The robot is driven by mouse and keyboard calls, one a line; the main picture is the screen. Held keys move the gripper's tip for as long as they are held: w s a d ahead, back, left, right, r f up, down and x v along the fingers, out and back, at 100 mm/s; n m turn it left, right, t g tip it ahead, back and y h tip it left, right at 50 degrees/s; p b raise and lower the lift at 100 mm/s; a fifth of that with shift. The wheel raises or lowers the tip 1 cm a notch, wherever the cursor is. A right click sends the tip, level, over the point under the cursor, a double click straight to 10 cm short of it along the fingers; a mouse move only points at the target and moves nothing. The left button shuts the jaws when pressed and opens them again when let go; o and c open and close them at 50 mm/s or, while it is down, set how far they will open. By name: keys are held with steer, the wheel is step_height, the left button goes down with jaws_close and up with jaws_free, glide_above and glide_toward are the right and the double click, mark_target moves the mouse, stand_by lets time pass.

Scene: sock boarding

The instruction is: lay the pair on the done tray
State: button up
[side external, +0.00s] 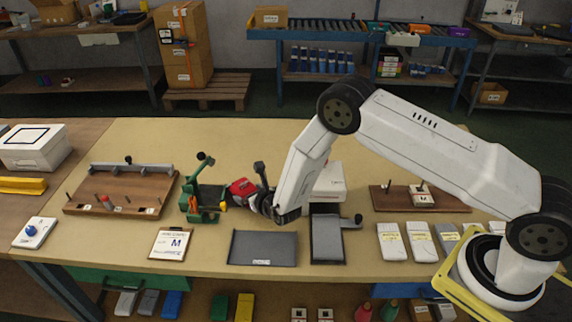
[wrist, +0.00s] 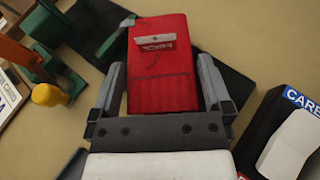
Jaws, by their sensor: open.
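The pair (wrist: 160,75) is a red folded bundle with a white label band; in the side view the red pair (side external: 242,187) is beside the green fixture. My gripper (side external: 257,197) is just right of it, low over the bench. In the wrist view my gripper (wrist: 162,66) is open, with one finger along each long side of the pair. Whether the fingers touch it is unclear. Two dark grey trays lie in front: a wide tray (side external: 262,246) with a small label and a narrower tray (side external: 327,240). I cannot read which is the done tray.
The green fixture (side external: 203,198) with a yellow knob (wrist: 47,94) stands close left of the gripper. A wooden board with pegs (side external: 120,192) is further left. A card marked M (side external: 171,243) lies left of the wide tray. Several pale packs (side external: 391,241) lie at right.

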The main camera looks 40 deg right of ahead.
steer(key=shift+w+f, duration=0.25)
steer(key=shift+w, duration=0.3)
steer(key=c, duration=1.1)
steer(key=shift+r, duration=0.15)
steer(key=shift+r, duration=1)
steer(key=s+d+r, duration=0.1)
steer(key=s+r, duration=0.9)
steer(key=s, duration=0.4)
steer(key=shift+d+r, duration=0.3)
steer(key=shift+r, duration=0.1)
